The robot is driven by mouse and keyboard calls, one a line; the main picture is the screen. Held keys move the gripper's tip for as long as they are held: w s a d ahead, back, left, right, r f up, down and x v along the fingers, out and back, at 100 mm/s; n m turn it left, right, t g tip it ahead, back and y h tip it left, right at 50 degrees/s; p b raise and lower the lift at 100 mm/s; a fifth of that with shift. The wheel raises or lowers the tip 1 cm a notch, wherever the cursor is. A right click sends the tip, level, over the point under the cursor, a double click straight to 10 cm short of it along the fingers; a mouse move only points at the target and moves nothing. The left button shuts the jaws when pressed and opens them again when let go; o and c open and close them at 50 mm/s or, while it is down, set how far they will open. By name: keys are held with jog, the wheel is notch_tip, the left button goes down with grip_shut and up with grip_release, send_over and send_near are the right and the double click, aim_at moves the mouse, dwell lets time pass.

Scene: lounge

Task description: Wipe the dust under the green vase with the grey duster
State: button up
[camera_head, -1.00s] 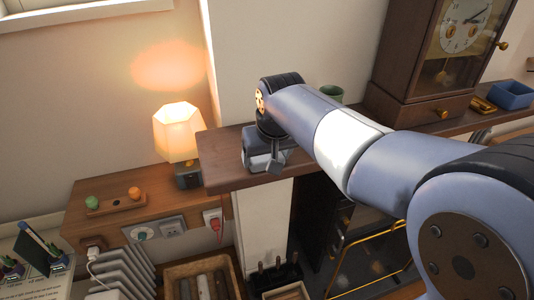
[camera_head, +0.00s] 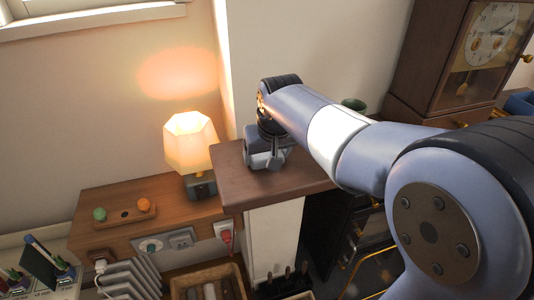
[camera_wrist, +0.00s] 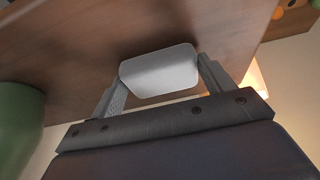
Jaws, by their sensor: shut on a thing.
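My gripper (camera_wrist: 159,74) is shut on a pale grey block (camera_wrist: 158,72), which looks like the grey duster, in the wrist view. In the head view my gripper (camera_head: 266,156) is over the left end of the dark wooden shelf (camera_head: 290,181), with my arm reaching in from the right. I cannot tell whether the duster touches the wood. The green vase (camera_head: 354,104) stands farther right on the shelf, mostly hidden behind my arm. It also shows at the left edge of the wrist view (camera_wrist: 18,125), apart from the gripper. I can make out no dust.
A lit lamp (camera_head: 189,142) stands on a lower side table (camera_head: 110,222), left of the shelf. A tall wooden clock (camera_head: 450,60) stands right of the vase. A blue box (camera_head: 520,104) is at the right edge. The wall rises close behind the shelf.

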notch_tip(320, 180, up, 3)
jog(key=shift+r+p, duration=0.2)
jog(key=shift+p, duration=0.9)
jog(key=shift+w+r+p, duration=0.15)
jog(key=shift+r+p, duration=0.45)
jog(key=shift+r, duration=0.05)
jog(key=shift+r+p, duration=1.35)
jog(key=shift+r, duration=0.4)
jog(key=shift+f, duration=0.1)
